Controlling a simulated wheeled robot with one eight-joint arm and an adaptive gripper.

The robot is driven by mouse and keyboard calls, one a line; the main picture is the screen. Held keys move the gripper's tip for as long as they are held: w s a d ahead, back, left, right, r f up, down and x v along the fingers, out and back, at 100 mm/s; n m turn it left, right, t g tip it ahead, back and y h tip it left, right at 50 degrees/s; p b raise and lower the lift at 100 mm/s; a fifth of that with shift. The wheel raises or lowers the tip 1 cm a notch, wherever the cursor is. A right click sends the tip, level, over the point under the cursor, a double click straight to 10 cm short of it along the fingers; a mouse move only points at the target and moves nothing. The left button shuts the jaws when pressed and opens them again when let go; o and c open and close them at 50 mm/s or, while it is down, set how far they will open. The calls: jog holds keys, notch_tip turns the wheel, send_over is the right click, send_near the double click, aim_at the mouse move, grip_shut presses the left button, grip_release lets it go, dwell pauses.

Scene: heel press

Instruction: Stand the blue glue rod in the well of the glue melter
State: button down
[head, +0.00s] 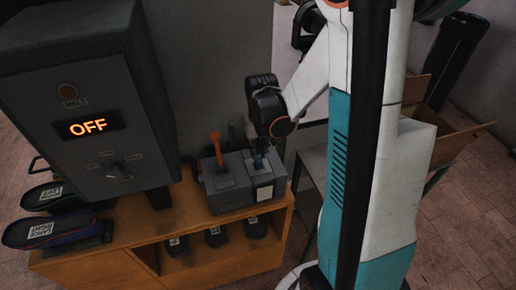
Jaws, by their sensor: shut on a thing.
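The blue glue rod (258,163) shows as a small blue piece at the top of a grey box, which I take for the glue melter (228,185). My gripper (258,149) is above the right part of this box, pointing down and shut on the blue rod. The rod looks about upright, with its lower end at or just over the box top. I cannot tell whether it is inside a well, as the view is small and dark. My fingers hide its upper part. An orange rod or lever (215,146) stands on the left part of the box.
A large grey machine (85,120) with a lit "OFF" display (88,127) stands left. Labelled insole-shaped pieces (45,232) lie below it. The wooden bench (192,212) has dark labelled items (215,237) on its lower shelf. A cardboard box (465,140) is at right.

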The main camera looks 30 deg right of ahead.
jog(key=c, duration=1.4)
grip_release()
jog(key=shift+c, duration=0.2)
notch_tip(320, 180, up, 12)
jog(key=s, duration=0.1)
jog(key=shift+s+a, duration=0.2)
